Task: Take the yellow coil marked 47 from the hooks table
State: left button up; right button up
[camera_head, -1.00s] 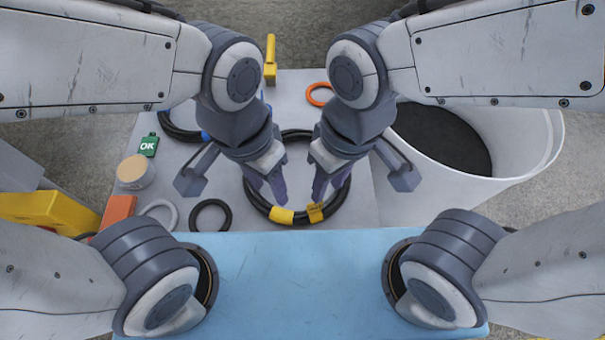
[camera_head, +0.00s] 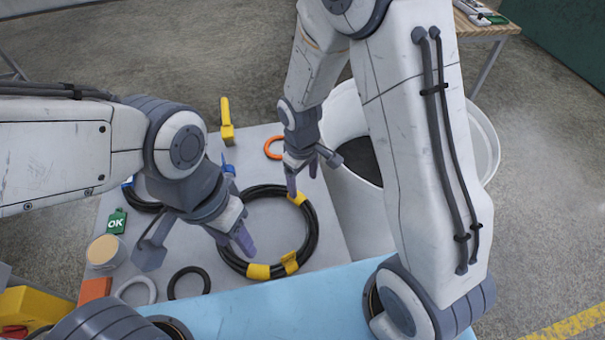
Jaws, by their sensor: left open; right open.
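A black hose coil with several yellow bands (camera_head: 262,271) lies flat on the grey table (camera_head: 335,225). A yellow tag-like piece is at its near side; no number is readable. My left gripper (camera_head: 233,240) is open over the coil's left near part, and partly covers it. My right gripper (camera_head: 302,178) is open and empty, with its fingertips close to the yellow band at the coil's far right. I cannot tell whether either touches the hose.
A coil with blue bands (camera_head: 142,204) lies partly hidden at left. Nearby are a green OK bottle (camera_head: 116,221), a round tub (camera_head: 104,251), small rings (camera_head: 188,283) and an orange ring (camera_head: 273,147). A white bin (camera_head: 481,140) stands right. Another table (camera_head: 487,29) is at upper right.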

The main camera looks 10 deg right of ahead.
aim_at(304, 201)
notch_tip(304, 201, down, 10)
jog(key=shift+w+d+r, duration=0.1)
jog(key=shift+d, duration=0.05)
dwell(0.3)
grip_shut()
dwell(1.3)
dwell(0.3)
dwell(1.8)
